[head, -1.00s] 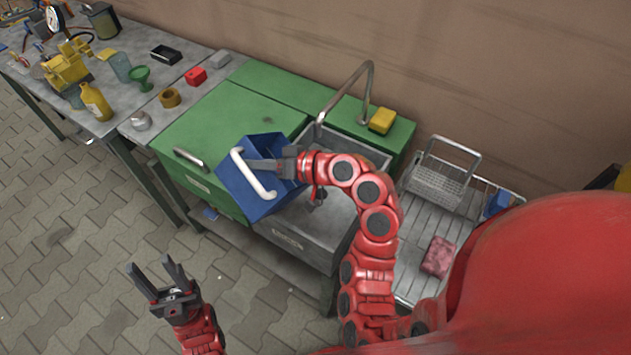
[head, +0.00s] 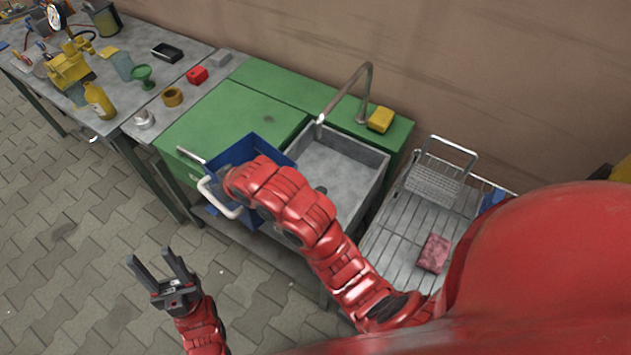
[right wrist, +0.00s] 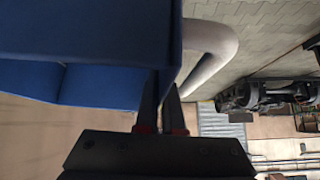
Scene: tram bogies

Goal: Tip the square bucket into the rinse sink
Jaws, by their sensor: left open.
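The blue square bucket (head: 256,147) with its white handle (head: 222,205) hangs in front of the green cabinet, left of the rinse sink. Its opening is partly hidden by my right arm. The grey rinse sink (head: 372,190) stands open under a curved tap; its visible bottom looks bare. In the right wrist view, my right gripper (right wrist: 165,95) is closed on the wall of the bucket (right wrist: 95,35), beside the handle (right wrist: 212,50). My right gripper is hidden by the arm in the head view. My left gripper (head: 152,258) is open and empty over the paved floor.
The tap (head: 366,90) rises behind the sink, with a yellow sponge (head: 380,119) beside it. A green cabinet top (head: 235,118) and a cluttered bench lie left.

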